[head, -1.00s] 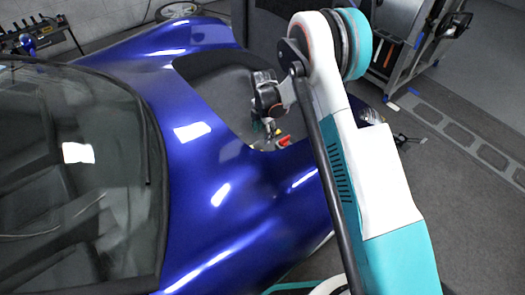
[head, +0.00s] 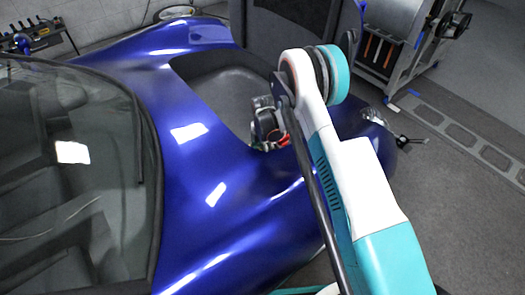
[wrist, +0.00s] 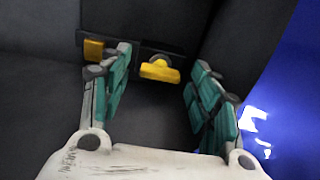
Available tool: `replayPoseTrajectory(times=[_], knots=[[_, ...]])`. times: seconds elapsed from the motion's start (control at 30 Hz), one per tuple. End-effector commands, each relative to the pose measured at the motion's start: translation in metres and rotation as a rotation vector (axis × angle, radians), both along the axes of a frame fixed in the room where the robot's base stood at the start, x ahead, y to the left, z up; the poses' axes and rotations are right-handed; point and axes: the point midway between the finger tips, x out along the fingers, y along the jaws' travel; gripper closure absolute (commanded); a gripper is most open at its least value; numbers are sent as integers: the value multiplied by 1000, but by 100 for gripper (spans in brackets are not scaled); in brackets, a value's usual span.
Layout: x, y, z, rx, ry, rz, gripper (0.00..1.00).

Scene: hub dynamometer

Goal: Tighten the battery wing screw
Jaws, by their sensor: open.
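A yellow wing screw (wrist: 159,70) shows in the wrist view on a dark block at the far side of the grey bay. My gripper (wrist: 157,60) is open, with its teal-padded fingers on either side of the screw in the picture. Nothing is held between them, and the screw seems to lie beyond the fingertips; I cannot tell the exact gap. In the head view, my gripper is low inside the car's open front bay (head: 215,88), mostly hidden by my arm. The screw cannot be made out there.
An orange-yellow piece (wrist: 93,49) shows beside the left finger, partly covered. The blue body panel (wrist: 292,85) is close on the right in the wrist view. In the head view, the bay rim and blue bodywork (head: 215,180) surround my gripper. A wheeled rack (head: 410,45) stands behind.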

Motion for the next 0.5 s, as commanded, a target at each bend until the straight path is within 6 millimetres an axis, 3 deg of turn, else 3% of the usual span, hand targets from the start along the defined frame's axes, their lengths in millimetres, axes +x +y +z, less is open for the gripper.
replayPoseTrajectory(times=[0.13,0.37,0.5], knots=[[0,0,0,0,0,0,46],[0,0,0,0,0,0,98],[0,0,0,0,0,0,100]])
